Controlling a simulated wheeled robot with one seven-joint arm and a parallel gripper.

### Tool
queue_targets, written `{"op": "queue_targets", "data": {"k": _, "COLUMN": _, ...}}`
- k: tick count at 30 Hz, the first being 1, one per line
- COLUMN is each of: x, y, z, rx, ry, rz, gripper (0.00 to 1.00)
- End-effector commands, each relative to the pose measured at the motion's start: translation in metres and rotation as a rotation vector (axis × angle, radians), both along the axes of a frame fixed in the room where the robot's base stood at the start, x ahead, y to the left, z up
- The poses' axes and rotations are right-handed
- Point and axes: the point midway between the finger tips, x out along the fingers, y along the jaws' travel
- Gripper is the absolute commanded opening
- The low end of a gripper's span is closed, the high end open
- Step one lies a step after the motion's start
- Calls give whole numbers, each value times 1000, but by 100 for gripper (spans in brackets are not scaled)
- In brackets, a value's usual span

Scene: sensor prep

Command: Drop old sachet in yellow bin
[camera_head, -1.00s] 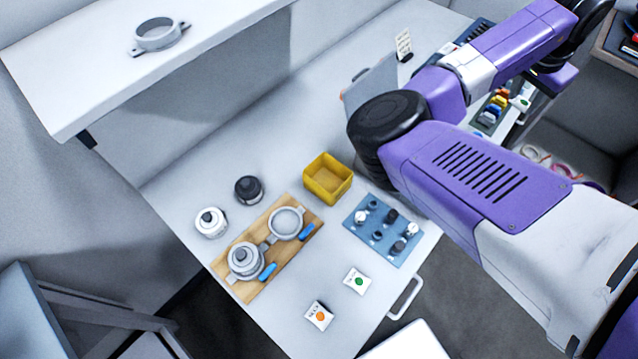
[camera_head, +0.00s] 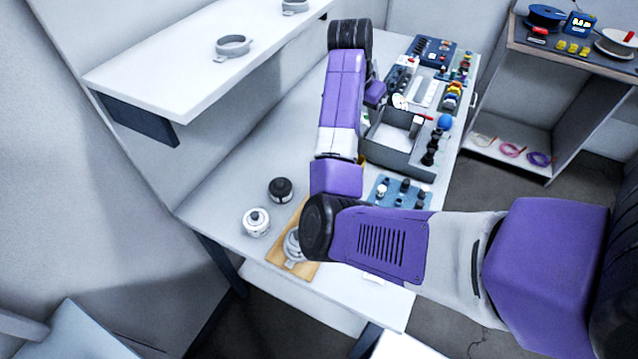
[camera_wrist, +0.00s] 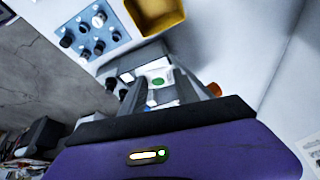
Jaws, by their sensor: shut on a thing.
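In the wrist view, my gripper (camera_wrist: 170,85) has its fingers close around a white sachet (camera_wrist: 155,75) with a green dot. The fingers hide part of it. A sliver of white and green (camera_head: 366,121) shows below my wrist in the head view, too small to make out. The yellow bin (camera_wrist: 158,12) shows at the top of the wrist view, beyond and apart from my fingertips.
A blue tray of fittings (camera_head: 403,192) lies right of my arm. A black-topped jar (camera_head: 281,189) and a white jar (camera_head: 257,222) stand on the left. A grey open box (camera_head: 392,137) stands farther back. A shelf (camera_head: 190,60) overhangs the left.

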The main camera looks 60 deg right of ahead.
Motion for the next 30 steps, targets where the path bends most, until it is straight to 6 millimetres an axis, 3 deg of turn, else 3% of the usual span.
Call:
{"op": "queue_targets", "data": {"k": 11, "x": 6, "y": 14, "z": -9, "rx": 0, "ry": 0, "rz": -104, "gripper": 0}}
{"op": "queue_targets", "data": {"k": 30, "x": 6, "y": 14, "z": -66, "rx": 0, "ry": -1, "rz": -104, "gripper": 0}}
